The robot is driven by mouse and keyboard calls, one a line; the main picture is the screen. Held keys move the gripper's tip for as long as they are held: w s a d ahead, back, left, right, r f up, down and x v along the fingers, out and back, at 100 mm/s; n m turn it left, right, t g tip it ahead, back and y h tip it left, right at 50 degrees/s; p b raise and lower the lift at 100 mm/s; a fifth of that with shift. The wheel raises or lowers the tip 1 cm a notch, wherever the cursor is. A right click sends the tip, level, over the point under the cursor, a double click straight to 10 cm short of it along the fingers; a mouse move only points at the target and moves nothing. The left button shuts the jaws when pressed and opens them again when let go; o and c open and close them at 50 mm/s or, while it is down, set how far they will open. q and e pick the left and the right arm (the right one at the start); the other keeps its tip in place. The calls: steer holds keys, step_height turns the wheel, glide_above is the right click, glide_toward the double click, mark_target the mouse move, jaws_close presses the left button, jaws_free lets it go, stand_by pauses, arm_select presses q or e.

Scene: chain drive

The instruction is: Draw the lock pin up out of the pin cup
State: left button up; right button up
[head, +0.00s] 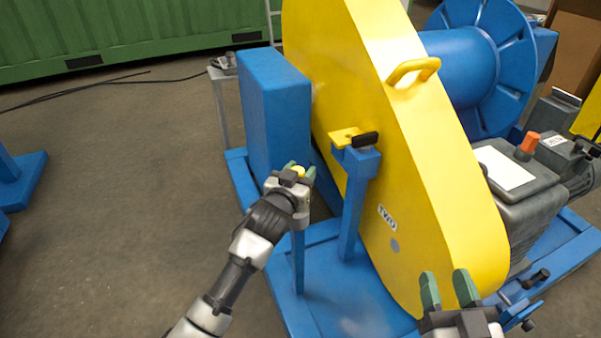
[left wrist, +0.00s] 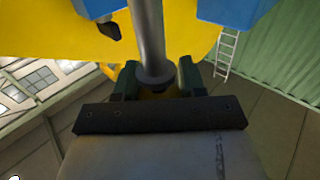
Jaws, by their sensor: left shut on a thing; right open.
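My left gripper (head: 299,171) is shut on the lock pin. The pin's yellow top (head: 298,171) shows between the green fingers in the head view. In the left wrist view the pin's grey shaft (left wrist: 148,35) runs from between the fingers (left wrist: 157,82) to the picture's top edge. The pin cup is hidden in the head view, behind my gripper above a thin blue post (head: 298,262). I cannot tell whether the pin's far end is in the cup. My right gripper (head: 449,289) is open and empty at the lower right, in front of the yellow guard.
The large yellow guard (head: 400,150) with a handle (head: 413,70) stands right of my left gripper. A blue post (head: 354,205) with a black-knobbed latch (head: 365,139) is close by. A blue box (head: 275,110) stands behind the gripper. Open floor (head: 130,200) lies left.

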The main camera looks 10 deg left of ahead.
arm_select(q)
steer(key=shift+r+p, duration=0.45)
steer(key=shift+r, duration=0.1)
steer(key=shift+r+p, duration=0.5)
steer(key=shift+p, duration=0.05)
steer(key=shift+r+p, duration=0.45)
steer(key=shift+p, duration=0.05)
steer(key=shift+r+p, duration=0.45)
arm_select(e)
steer(key=s+d+f+g+h, duration=0.3)
steer(key=s+f+g, duration=0.2)
steer(key=f+g, duration=0.5)
steer(key=shift+s+d+f+m+g, duration=0.25)
steer(key=shift+s+f+m+g, duration=0.05)
steer(key=shift+s+f, duration=0.05)
